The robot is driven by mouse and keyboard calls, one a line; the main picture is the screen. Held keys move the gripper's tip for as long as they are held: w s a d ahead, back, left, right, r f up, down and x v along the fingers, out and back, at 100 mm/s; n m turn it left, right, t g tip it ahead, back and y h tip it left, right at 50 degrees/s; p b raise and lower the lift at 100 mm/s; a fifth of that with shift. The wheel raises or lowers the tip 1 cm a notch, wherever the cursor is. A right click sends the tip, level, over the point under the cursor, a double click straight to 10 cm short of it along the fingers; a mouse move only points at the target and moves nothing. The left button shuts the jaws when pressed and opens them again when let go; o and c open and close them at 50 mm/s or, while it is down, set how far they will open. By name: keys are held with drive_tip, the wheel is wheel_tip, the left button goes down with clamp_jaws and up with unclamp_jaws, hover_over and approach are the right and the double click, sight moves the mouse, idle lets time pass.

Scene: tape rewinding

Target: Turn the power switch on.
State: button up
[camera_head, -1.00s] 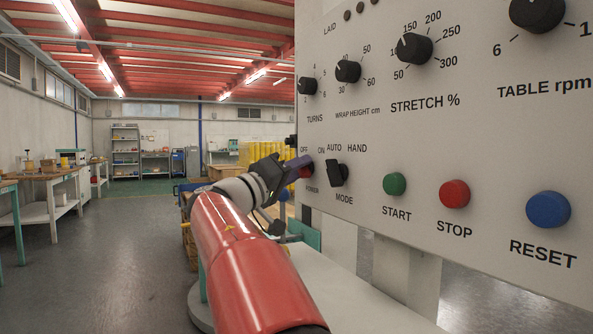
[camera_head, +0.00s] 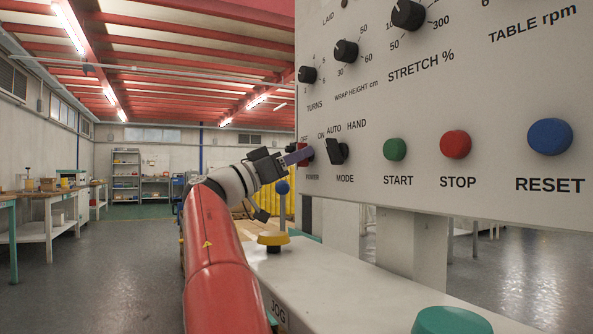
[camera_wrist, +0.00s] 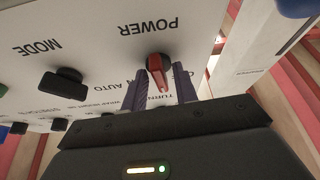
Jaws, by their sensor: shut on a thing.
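The power switch is a red knob (camera_wrist: 158,68) below the word POWER in the wrist view, where the panel's lettering is upside down. In the head view the switch (camera_head: 308,152) is mostly hidden by my fingers, between the OFF and ON marks. My gripper (camera_wrist: 160,84) has its two purple fingers on either side of the knob and is shut on it. In the head view my gripper (camera_head: 301,155) reaches the panel from the left. I cannot tell clearly whether the knob points to OFF or ON.
The black MODE knob (camera_head: 337,151) is just right of the switch. START (camera_head: 395,149), STOP (camera_head: 455,144) and RESET (camera_head: 549,136) buttons line the grey control panel (camera_head: 440,110). A yellow-based post with a blue ball (camera_head: 282,187) stands below my gripper. The floor at left is clear.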

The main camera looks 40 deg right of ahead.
drive_tip(key=shift+w+m+g+y+p, duration=0.1)
drive_tip(key=shift+m+g+y+p, duration=0.8)
drive_tip(key=shift+m, duration=1.5)
drive_tip(key=shift+w+m+g+y+p, duration=0.1)
drive_tip(key=shift+m+g+y+p, duration=0.35)
drive_tip(key=shift+m+g, duration=1.4)
drive_tip(key=shift+m+g+y+p, duration=0.45)
drive_tip(key=shift+m+p, duration=0.45)
drive_tip(key=shift+m, duration=2.05)
drive_tip(key=o, duration=0.6)
drive_tip(key=p+v, duration=0.1)
drive_tip(key=v, duration=0.6)
drive_tip(key=shift+w+a, duration=0.2)
drive_tip(key=shift+a, duration=0.1)
